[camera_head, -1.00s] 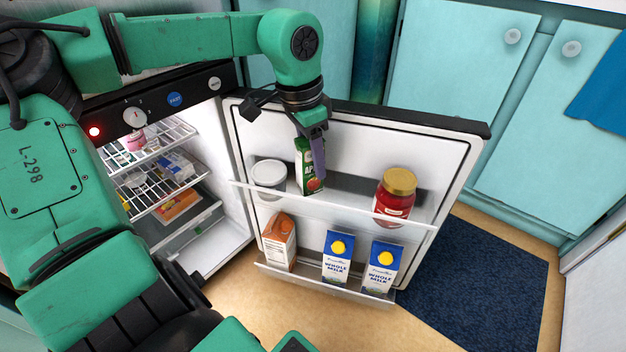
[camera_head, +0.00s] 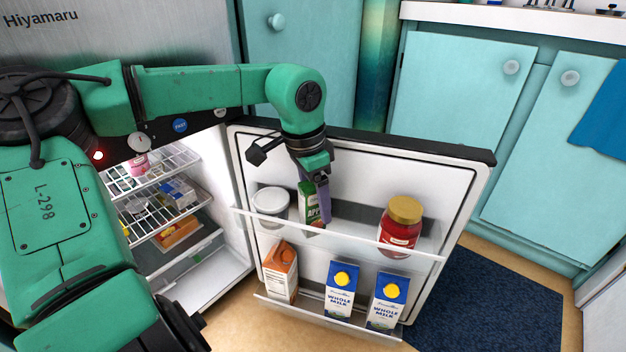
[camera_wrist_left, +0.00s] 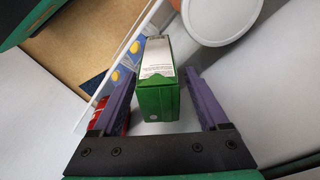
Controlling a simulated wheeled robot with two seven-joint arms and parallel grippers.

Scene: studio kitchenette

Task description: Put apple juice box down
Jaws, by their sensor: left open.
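The apple juice box (camera_head: 307,203), green and white, stands roughly upright in the upper shelf of the open fridge door, between a white-lidded tub and a red jar. Its lower part is partly hidden by the shelf's front rail. My left gripper (camera_head: 318,207) reaches down over the box, its purple fingers open. In the left wrist view, the box (camera_wrist_left: 157,90) is between the two spread fingers, with a visible gap on each side. My right gripper is not in view.
The white-lidded tub (camera_head: 270,204) is close to the left of the box, and the red jar (camera_head: 400,228) is farther right. An orange carton (camera_head: 281,272) and two milk cartons (camera_head: 339,290) fill the lower door shelf (camera_head: 310,312). The fridge door (camera_head: 455,195) stands wide open.

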